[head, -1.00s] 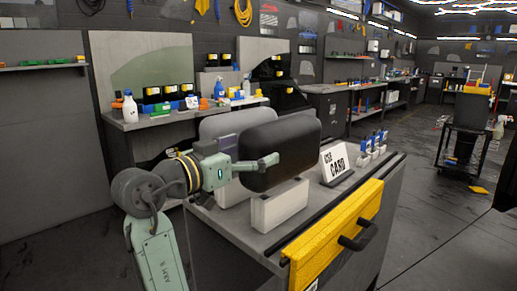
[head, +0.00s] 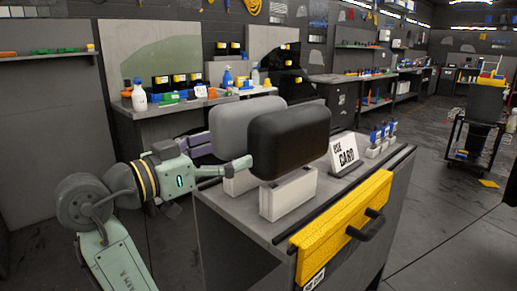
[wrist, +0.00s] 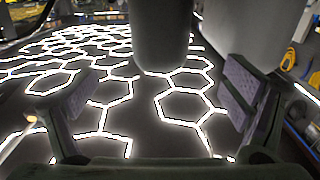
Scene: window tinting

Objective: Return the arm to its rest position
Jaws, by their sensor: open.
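My gripper (head: 226,153) is at the left of the bench in the head view, fingers pointing right. It is open; the wrist view shows its two padded fingers (wrist: 150,100) wide apart with nothing between them. A black padded block (head: 290,140) stands on a white stand (head: 288,194) just beyond the fingertips. The near fingertip overlaps the block's left edge in the picture; I cannot tell whether they touch. A grey padded block (head: 232,125) stands behind it. My arm is bent low at the left of the bench.
The grey bench (head: 240,225) has a yellow-fronted drawer (head: 340,228) with a black handle. A lettered sign (head: 343,153) and small blue-topped bottles (head: 382,135) stand at its right. A back counter (head: 190,103) holds spray bottles. A black cart (head: 478,130) stands far right. The floor between is open.

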